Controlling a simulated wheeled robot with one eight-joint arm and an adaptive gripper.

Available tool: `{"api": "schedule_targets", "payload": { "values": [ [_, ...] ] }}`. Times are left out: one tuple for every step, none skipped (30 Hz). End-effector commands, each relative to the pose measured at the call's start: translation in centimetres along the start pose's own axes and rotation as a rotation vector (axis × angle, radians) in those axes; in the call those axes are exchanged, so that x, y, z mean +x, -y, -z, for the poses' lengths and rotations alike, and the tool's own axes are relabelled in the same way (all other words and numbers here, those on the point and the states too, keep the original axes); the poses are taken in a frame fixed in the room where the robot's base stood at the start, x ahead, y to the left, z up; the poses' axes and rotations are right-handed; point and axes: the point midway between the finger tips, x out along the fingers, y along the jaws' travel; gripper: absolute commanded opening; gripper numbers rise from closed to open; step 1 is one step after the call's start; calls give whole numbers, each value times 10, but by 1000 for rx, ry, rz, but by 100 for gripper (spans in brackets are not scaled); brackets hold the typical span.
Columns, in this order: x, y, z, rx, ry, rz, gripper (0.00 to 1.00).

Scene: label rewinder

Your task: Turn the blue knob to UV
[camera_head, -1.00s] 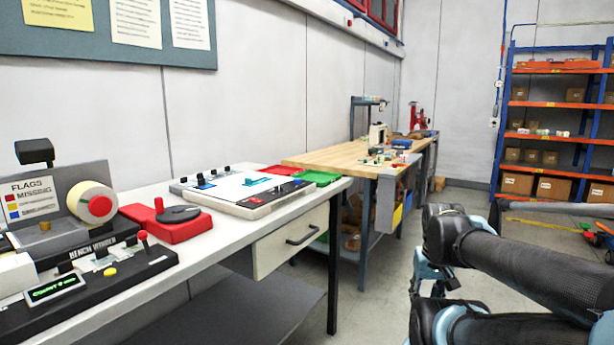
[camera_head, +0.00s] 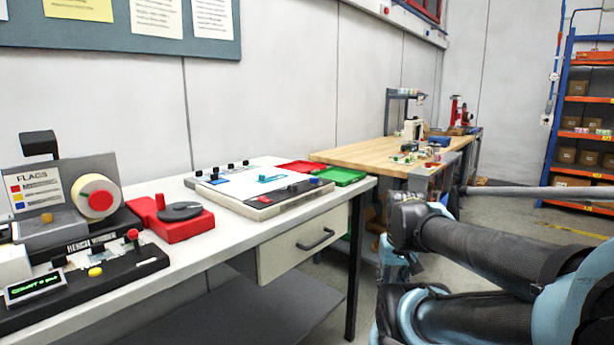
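A small blue round piece (camera_head: 315,181) sits at the right end of the black strip on the white board-like unit (camera_head: 262,206); it may be the blue knob, but it is too small to be sure. No UV marking can be read. A red button (camera_head: 291,188) sits to its left on the same strip. Several small black knobs stand along the unit's back edge, with blue patches beside them. My arm's dark and light-blue links fill the lower right, apart from the bench. My gripper cannot be made out.
The white bench (camera_head: 228,240) has a drawer (camera_head: 305,238) with a dark handle. A bench winder (camera_head: 100,270) and a red device with a black disc (camera_head: 180,218) stand left of the unit. A wooden table (camera_head: 365,153) stands beyond.

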Motion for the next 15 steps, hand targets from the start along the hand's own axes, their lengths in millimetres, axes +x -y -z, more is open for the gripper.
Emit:
{"api": "schedule_targets", "payload": {
  "values": [
    [0, 0, 0, 0, 0, 0, 33],
    [0, 0, 0, 0, 0, 0, 33],
    [0, 0, 0, 0, 0, 0, 33],
    [0, 0, 0, 0, 0, 0, 33],
    [0, 0, 0, 0, 0, 0, 33],
    [0, 0, 0, 0, 0, 0, 38],
    [0, 0, 0, -1, 0, 0, 44],
    [-4, 0, -3, -3, -6, 0, 44],
    [-9, 1, -5, -10, -10, 0, 44],
    [-12, 1, -3, -19, -10, 1, 44],
    [-16, 2, 0, -33, -9, 2, 44],
    [-22, 3, 6, -55, -6, 3, 44],
    [-29, 4, 12, -77, -3, 4, 44],
    [-36, 6, 19, -102, -1, 5, 44],
    [-47, 8, 29, -143, 4, 7, 44]
  ]
}}
